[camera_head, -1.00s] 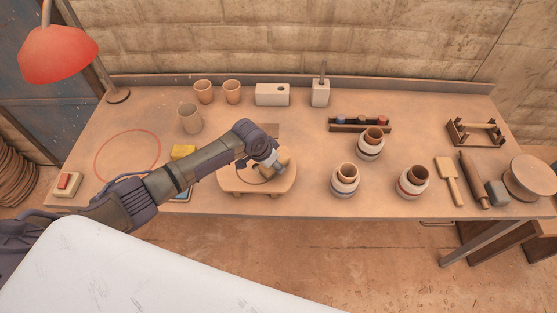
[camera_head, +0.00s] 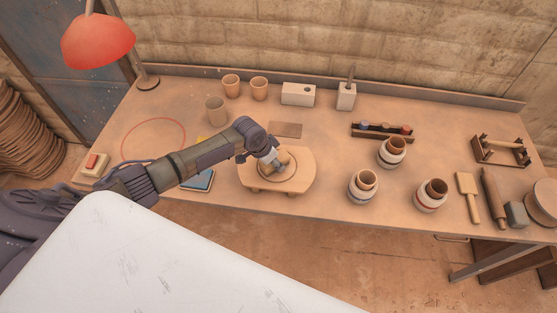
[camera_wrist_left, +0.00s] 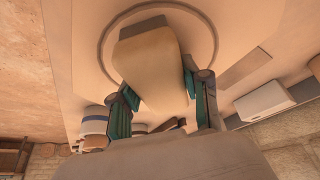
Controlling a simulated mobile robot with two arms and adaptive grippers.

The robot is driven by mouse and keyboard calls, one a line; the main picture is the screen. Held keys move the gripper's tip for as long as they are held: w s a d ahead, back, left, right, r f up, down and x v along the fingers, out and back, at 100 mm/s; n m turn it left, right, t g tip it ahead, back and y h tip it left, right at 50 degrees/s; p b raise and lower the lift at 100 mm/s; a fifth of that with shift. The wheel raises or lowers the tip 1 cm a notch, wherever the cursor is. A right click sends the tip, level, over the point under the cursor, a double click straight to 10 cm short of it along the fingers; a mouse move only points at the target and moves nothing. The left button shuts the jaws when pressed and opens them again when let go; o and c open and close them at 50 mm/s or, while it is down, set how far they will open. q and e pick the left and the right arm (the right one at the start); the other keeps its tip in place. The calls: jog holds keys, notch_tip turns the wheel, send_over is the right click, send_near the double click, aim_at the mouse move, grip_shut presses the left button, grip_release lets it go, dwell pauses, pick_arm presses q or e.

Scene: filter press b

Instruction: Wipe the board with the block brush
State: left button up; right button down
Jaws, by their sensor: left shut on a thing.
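The board (camera_head: 302,178) is a pale wooden slab with rounded ends and a ring on its top. It stands on short feet near the table's front edge. My left gripper (camera_head: 273,160) is over the board and shut on the block brush (camera_head: 284,164), a tan block. In the left wrist view the block brush (camera_wrist_left: 152,65) sits between the two green-padded fingers, over the ring of the board (camera_wrist_left: 90,40). Whether the brush touches the board cannot be told. My right gripper is not in view.
Several cups (camera_head: 215,110) stand behind and left of the board. Banded jars (camera_head: 363,188) stand to its right. A red lamp (camera_head: 98,42) is at the left, near a red-button box (camera_head: 93,165). A flat brown plate (camera_head: 286,130) lies behind the board.

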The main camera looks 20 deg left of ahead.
aim_at(302, 168)
pick_arm(q)
jog(key=shift+s+a+p, duration=0.2)
jog(key=shift+s+a, duration=0.05)
jog(key=shift+a, duration=0.6)
jog(key=shift+s+a+p, duration=0.15)
jog(key=shift+s+a, duration=0.05)
jog(key=shift+a, duration=0.6)
jog(key=shift+w+d+f, duration=0.15)
jog(key=shift+w+d, duration=0.05)
jog(key=shift+d, duration=0.9)
jog(key=shift+w+d+f, duration=0.1)
jog(key=shift+w+d, duration=0.1)
jog(key=shift+d, duration=0.85)
jog(key=shift+w+d+r, duration=0.1)
jog(key=shift+w+d, duration=0.15)
jog(key=shift+d, duration=0.5)
jog(key=shift+w+d+f, duration=0.1)
jog(key=shift+w+d, duration=0.1)
jog(key=shift+d, duration=0.55)
jog(key=shift+w+d+r, duration=0.1)
jog(key=shift+w+d, duration=0.15)
jog(key=shift+d, duration=0.5)
jog(key=shift+w+d, duration=0.2)
jog(key=shift+d, duration=0.35)
jog(key=shift+w+d, duration=0.2)
jog(key=shift+d, duration=0.35)
jog(key=shift+r, duration=0.1)
jog(key=shift+a, duration=0.1)
